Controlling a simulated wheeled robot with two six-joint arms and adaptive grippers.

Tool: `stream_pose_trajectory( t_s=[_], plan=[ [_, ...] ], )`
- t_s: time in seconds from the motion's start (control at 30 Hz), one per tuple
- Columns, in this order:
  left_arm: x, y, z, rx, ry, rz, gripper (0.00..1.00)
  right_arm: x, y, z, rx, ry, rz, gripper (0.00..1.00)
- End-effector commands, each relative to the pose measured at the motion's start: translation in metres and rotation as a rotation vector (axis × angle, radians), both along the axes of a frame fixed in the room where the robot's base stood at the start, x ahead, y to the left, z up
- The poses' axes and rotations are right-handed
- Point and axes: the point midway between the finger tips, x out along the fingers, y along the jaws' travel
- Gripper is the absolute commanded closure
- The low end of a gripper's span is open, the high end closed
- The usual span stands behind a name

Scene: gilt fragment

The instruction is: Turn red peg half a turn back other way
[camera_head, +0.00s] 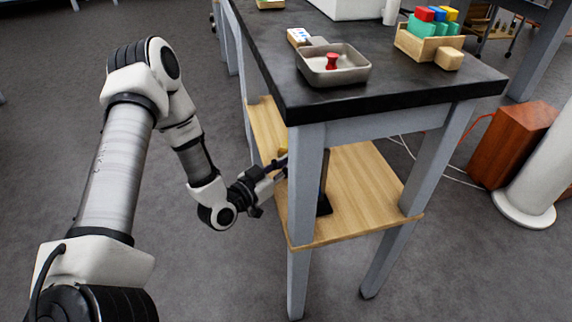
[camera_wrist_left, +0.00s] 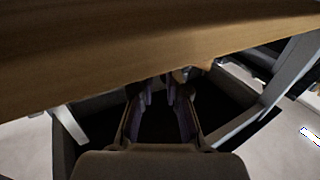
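A red peg (camera_head: 332,61) stands upright in a shallow grey metal tray (camera_head: 353,76) on the black tabletop. My left gripper (camera_head: 281,167) is well below it, at the table's lower wooden shelf and partly hidden by the front table leg. In the left wrist view the two fingers of my left gripper (camera_wrist_left: 159,92) are apart with a dark gap between them, and I see nothing held. The peg does not show in that view. My right gripper is in neither view.
The black table (camera_head: 420,92) has grey legs and a wooden shelf (camera_head: 365,180). A dark upright object (camera_head: 324,204) stands on the shelf behind the front leg. A wooden holder with coloured blocks (camera_head: 428,45) stands right of the tray. Bare tabletop lies between them.

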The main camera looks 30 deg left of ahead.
Motion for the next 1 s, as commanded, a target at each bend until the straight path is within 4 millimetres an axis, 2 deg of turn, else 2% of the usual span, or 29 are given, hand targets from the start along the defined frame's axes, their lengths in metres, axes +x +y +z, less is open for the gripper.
stream_pose_trajectory(
  t_s=[0.47, 1.0],
  plan=[
    [0.0, 0.002, 0.0, 0.001, 0.001, -0.018, 1.0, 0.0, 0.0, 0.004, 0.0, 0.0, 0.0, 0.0],
    [0.0, 0.015, 0.002, 0.003, 0.001, -0.22, 1.0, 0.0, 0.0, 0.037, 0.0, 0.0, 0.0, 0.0]
  ],
)
